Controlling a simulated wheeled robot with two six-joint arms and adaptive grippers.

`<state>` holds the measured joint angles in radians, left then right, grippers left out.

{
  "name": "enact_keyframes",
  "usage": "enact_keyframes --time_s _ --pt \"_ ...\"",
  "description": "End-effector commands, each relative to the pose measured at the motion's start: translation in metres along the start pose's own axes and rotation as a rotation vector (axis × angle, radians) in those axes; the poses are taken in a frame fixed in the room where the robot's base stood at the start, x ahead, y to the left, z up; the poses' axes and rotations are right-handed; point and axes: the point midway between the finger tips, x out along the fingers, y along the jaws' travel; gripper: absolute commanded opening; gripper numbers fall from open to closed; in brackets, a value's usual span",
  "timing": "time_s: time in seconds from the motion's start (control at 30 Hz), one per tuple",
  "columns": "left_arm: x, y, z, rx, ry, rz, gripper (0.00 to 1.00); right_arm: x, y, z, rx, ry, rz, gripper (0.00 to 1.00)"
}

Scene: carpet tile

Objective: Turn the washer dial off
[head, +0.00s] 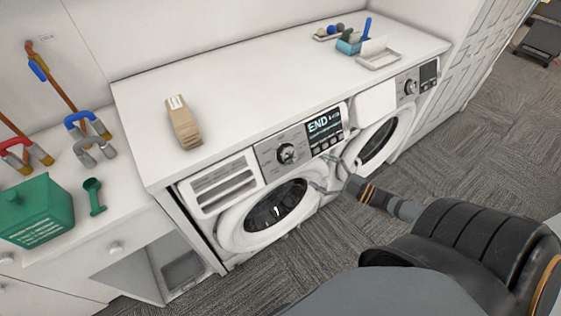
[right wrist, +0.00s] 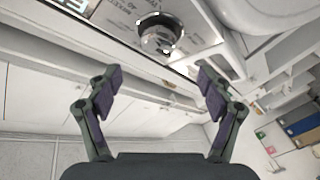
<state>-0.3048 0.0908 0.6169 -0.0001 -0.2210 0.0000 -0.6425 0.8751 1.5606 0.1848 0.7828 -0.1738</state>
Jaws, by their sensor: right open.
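The washer (head: 226,222) is the left of two front-loading machines under a white counter. Its round silver dial (head: 287,153) sits on the grey panel, left of a lit display (head: 324,126) reading "END". My right gripper (head: 323,172) is open and empty in front of the washer, below and right of the dial. In the right wrist view the dial (right wrist: 160,34) lies beyond the open fingertips (right wrist: 158,77), roughly centred between them and not touched. The dial's pointer setting is too small to read. My left gripper is out of view.
A second machine's dial (head: 410,87) is to the right. On the counter (head: 240,75) are a beige block-like item (head: 183,122) and a white tray (head: 379,60). A green box (head: 36,212) stands at left. Carpet floor (head: 470,140) is open at right.

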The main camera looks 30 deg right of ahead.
Motion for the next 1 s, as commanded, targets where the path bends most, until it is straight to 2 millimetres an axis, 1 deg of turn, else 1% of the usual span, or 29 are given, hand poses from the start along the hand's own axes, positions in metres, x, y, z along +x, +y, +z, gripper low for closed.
enact_keyframes --time_s 0.03,0.1,0.17,0.27,0.4,0.5,0.6,0.73,0.97,1.0 --pt "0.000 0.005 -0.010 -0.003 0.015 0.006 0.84 0.001 0.000 0.000 0.000 0.000 0.001 0.80" --pt "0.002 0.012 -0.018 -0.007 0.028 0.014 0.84 0.006 0.000 0.001 0.001 0.000 0.003 0.80" --pt "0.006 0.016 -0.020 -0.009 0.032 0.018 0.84 0.014 -0.001 0.002 0.001 0.001 0.004 0.80" --pt "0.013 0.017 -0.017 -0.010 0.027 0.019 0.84 0.035 -0.001 0.003 -0.001 0.002 0.007 0.80" --pt "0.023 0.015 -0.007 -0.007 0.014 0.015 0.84 0.066 -0.001 0.003 0.000 0.001 0.006 0.80" --pt "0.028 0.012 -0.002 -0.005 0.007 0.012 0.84 0.084 0.000 0.003 0.001 -0.002 0.006 0.80" --pt "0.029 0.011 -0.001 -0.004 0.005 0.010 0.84 0.096 0.000 0.003 0.002 -0.003 0.005 0.80" --pt "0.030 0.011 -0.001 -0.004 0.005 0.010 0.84 0.104 0.000 0.002 0.002 -0.005 0.003 0.80" --pt "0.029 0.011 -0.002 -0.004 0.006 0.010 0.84 0.105 0.000 0.002 0.002 -0.006 0.002 0.80" --pt "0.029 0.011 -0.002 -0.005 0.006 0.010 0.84 0.105 0.000 0.002 0.002 -0.006 0.002 0.77"
